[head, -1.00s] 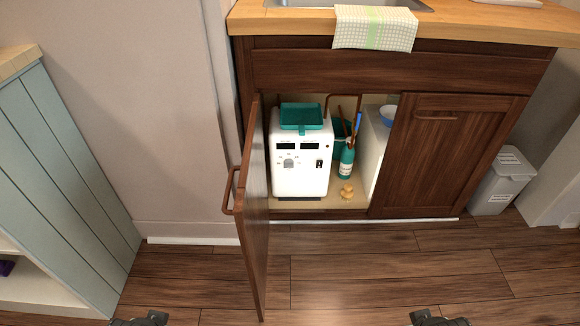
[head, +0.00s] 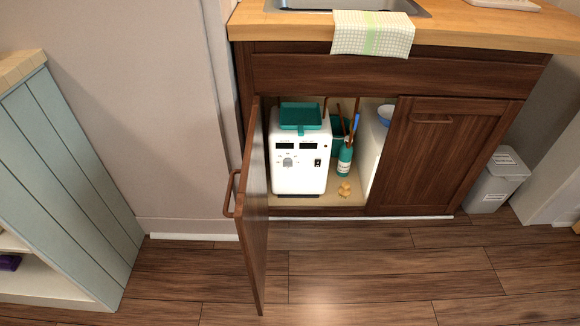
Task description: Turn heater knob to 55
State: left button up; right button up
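The white heater (head: 298,172) stands upright inside the open left part of the under-sink cabinet. Its front carries two dark displays and a grey knob (head: 288,162) at the left of the panel, with a dark switch to its right. The knob's setting and the display digits are too small to read. A teal tray-like item (head: 300,117) rests on top of the heater. Neither of my grippers shows in the head view now.
The left cabinet door (head: 254,205) stands open toward me, left of the heater. The right door (head: 442,155) is shut. A grey bin (head: 495,180) stands far right. The floor in front (head: 375,275) is clear.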

aim_at(288, 162)
jog(key=i+l+z, duration=0.2)
jog(key=i+l, duration=0.15)
jog(key=l, duration=0.2)
jog(key=i+l+z, duration=0.25)
jog(key=i+l, duration=0.15)
jog(key=l, duration=0.1)
